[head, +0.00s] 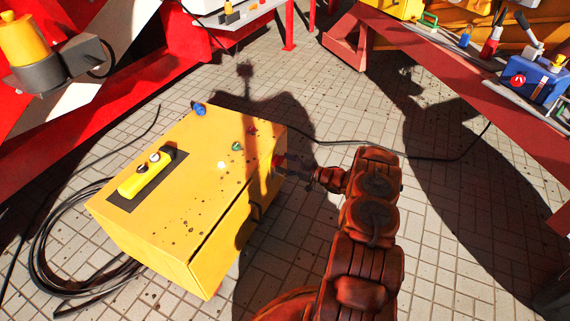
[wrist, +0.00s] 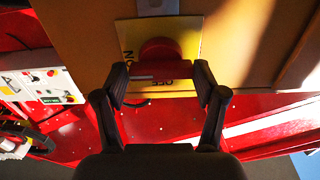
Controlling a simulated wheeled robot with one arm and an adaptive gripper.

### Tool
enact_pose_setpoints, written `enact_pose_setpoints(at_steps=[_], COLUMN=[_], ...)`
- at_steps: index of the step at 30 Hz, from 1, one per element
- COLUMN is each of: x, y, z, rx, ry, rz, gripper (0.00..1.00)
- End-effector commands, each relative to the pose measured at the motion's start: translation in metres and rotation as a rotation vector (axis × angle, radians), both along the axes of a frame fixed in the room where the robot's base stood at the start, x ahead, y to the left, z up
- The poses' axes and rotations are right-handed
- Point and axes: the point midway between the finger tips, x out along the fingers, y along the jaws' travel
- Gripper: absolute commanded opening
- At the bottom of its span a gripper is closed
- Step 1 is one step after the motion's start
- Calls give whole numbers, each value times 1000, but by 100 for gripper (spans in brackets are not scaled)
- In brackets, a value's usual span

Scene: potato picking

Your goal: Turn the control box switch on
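The control box (head: 165,190) is a large yellow cabinet on the paved floor in the head view. Its switch is a red knob (wrist: 160,68) on a yellow plate (wrist: 128,38), seen in the wrist view with lettering that reads OFF, upside down. My gripper (head: 281,163) is at the box's right side face in the head view. In the wrist view its two dark fingers (wrist: 160,82) are spread, one on each side of the red knob. Whether they touch the knob cannot be told. The switch is hard to make out in the head view.
On the box top are a yellow button unit (head: 146,174) and several small coloured lamps. Black cables (head: 45,245) lie coiled left of the box. Red machine frames stand at the left and right (head: 450,75). Paved floor (head: 440,270) is open at the right.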

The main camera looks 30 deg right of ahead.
Motion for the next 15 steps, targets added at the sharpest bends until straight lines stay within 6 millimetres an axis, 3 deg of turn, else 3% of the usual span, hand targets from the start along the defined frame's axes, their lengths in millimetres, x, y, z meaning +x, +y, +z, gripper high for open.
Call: enact_pose_setpoints(at_steps=[15], x=[-9], y=[-5], z=[-1], rx=[-1], ry=[2], rz=[0], gripper=[78])
